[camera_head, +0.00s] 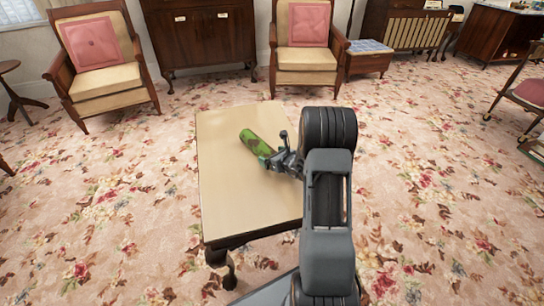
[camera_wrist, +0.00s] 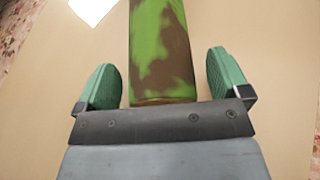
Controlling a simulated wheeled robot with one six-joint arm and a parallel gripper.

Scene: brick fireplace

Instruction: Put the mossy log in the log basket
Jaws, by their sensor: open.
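The mossy log (camera_head: 254,142), green with brown patches, lies on the table (camera_head: 232,190) near its right side. My gripper (camera_head: 268,160) is low over the table at the near end of the log. In the wrist view the log (camera_wrist: 160,50) lies lengthwise between the two green fingers of my gripper (camera_wrist: 168,78), with a gap on each side. The gripper is open and no finger visibly touches the log. No log basket can be made out in either view.
Two armchairs with pink cushions (camera_head: 92,44) (camera_head: 308,25) and a dark cabinet (camera_head: 200,35) stand at the back. A small round table (camera_head: 8,68) is at far left. Floral carpet around the table is clear. A white patch shows at the wrist view's top.

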